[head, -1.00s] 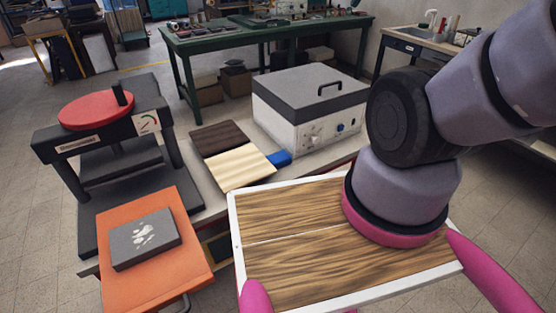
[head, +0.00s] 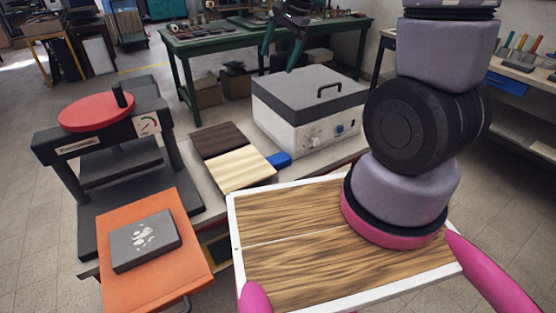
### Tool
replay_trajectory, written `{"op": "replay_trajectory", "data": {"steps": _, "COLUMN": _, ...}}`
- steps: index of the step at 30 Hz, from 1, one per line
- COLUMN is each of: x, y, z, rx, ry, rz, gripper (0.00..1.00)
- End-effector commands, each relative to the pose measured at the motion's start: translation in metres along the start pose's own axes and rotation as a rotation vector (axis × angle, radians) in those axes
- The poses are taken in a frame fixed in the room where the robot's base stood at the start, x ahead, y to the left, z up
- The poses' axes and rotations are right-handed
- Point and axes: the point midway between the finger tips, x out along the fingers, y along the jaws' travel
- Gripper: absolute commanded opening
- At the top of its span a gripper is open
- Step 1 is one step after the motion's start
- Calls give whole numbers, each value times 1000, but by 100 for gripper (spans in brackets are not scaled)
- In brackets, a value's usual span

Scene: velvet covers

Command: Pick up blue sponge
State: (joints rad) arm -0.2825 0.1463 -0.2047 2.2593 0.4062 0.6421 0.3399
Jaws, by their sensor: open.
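The blue sponge (head: 279,160) lies on the grey bench top, at the right edge of the pale wooden board and left of the white box. Only a small part of it shows, and the board seems to cover or hide some of it. My gripper (head: 281,60) is at the top middle of the head view, with its two teal fingers pointing down and spread apart. It is open and empty. In the picture it appears above the white box's lid, apart from the sponge; its exact height and depth are hard to tell.
The white box (head: 309,131) with a dark handled lid stands just right of the sponge. A dark and pale wooden board (head: 240,170) lies left of it. A press with a red wheel (head: 97,111) stands further left. A green table (head: 185,44) is behind.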

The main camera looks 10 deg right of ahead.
Motion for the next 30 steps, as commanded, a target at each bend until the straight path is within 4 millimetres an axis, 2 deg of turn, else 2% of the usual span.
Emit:
{"op": "replay_trajectory", "data": {"steps": 1, "x": 29, "y": 1, "z": -4, "rx": 39, "ry": -9, "rz": 39, "gripper": 100}}
{"op": "replay_trajectory", "data": {"steps": 5, "x": 91, "y": 7, "z": -14, "rx": 139, "ry": -2, "rz": 116, "gripper": 100}}
{"op": "replay_trajectory", "data": {"steps": 9, "x": 159, "y": 25, "z": -23, "rx": 237, "ry": 31, "rz": 204, "gripper": 100}}
{"op": "replay_trajectory", "data": {"steps": 12, "x": 200, "y": 41, "z": -29, "rx": 291, "ry": 65, "rz": 259, "gripper": 100}}
{"op": "replay_trajectory", "data": {"steps": 15, "x": 231, "y": 56, "z": -34, "rx": 332, "ry": 99, "rz": 300, "gripper": 100}}
{"op": "replay_trajectory", "data": {"steps": 18, "x": 250, "y": 67, "z": -37, "rx": 355, "ry": 123, "rz": 326, "gripper": 100}}
{"op": "replay_trajectory", "data": {"steps": 23, "x": 267, "y": 77, "z": -40, "rx": 371, "ry": 138, "rz": 341, "gripper": 100}}
{"op": "replay_trajectory", "data": {"steps": 30, "x": 302, "y": 89, "z": -42, "rx": 371, "ry": 138, "rz": 340, "gripper": 100}}
